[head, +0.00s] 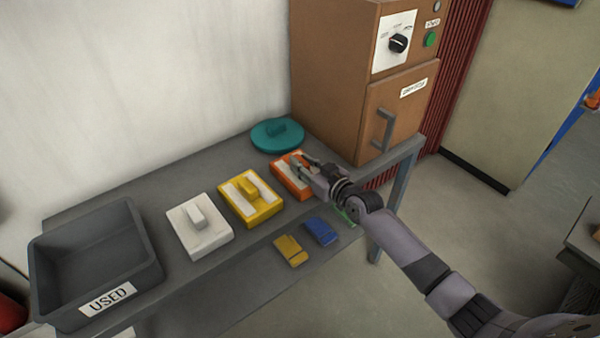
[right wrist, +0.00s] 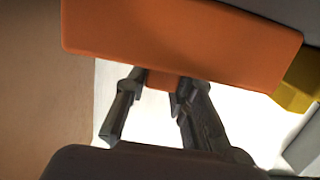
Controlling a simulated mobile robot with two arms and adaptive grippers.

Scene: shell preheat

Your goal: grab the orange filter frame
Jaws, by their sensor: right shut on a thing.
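The orange filter frame (head: 284,179) is on the grey bench, at the right end of the row of frames and in front of the brown oven cabinet. It has a pale filter face. My right gripper (head: 308,168) reaches over it from the right and hides part of it. In the right wrist view, the orange frame (right wrist: 185,35) fills the top, and the fingers (right wrist: 159,88) are shut on its small orange grip block. I cannot tell whether the frame is raised off the bench. My left gripper is not in view.
A yellow frame (head: 267,210) and a white frame (head: 214,240) stand to the left, beside a grey bin marked USED (head: 146,277). A teal round lid (head: 262,139) lies behind. A yellow block (head: 291,250) and a blue block (head: 321,231) lie in front. The oven (head: 345,80) is close behind.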

